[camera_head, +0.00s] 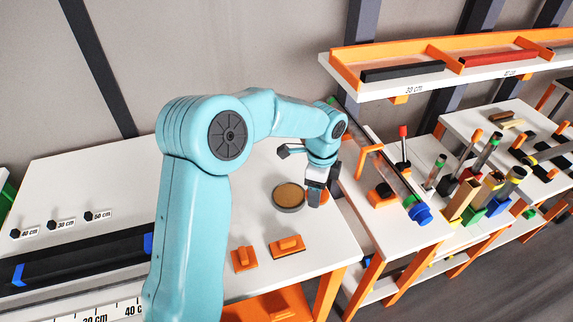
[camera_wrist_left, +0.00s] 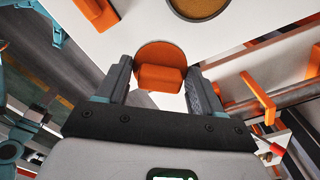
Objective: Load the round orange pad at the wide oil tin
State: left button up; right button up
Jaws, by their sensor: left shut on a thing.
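The round orange pad (camera_wrist_left: 152,52) has a raised block grip on top. My left gripper (camera_wrist_left: 160,78) has its fingers on either side of that grip and is shut on it. In the head view the left gripper (camera_head: 315,197) hides most of the pad, and only an orange edge (camera_head: 325,196) shows. The wide oil tin (camera_head: 276,204) is a low round tin with a grey rim and a brown inside. It stands just left of the gripper and pad, apart from the pad in the wrist view (camera_wrist_left: 174,10). I cannot tell whether the pad touches the table. My right gripper is not in view.
Two other orange pads with grips, one (camera_head: 244,259) and another (camera_head: 287,247), lie near the white table's (camera_head: 110,168) front edge. A side table (camera_head: 400,222) at right holds several upright tools and coloured holders. An orange-edged shelf (camera_head: 440,80) hangs above it.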

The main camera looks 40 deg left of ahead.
aim_at(289, 196)
pick_arm(q)
jog(key=a+m, duration=0.3)
jog(key=a+f+m+p, duration=0.1)
jog(key=a+m, duration=0.2)
jog(key=m, duration=0.1)
jog(key=a+f+m, duration=0.1)
jog(key=a+m, duration=0.2)
jog(key=shift+s+a, duration=0.1)
jog(key=shift+a, duration=0.25)
notch_tip(289, 196, down, 4)
jog(key=shift+r+b, duration=0.15)
jog(key=shift+b, duration=1.1)
jog(key=shift+f+b, duration=0.3)
jog(key=shift+f, duration=0.25)
jog(key=shift+f+b, duration=0.35)
jog(key=shift+f, duration=0.15)
jog(key=shift+s, duration=0.1)
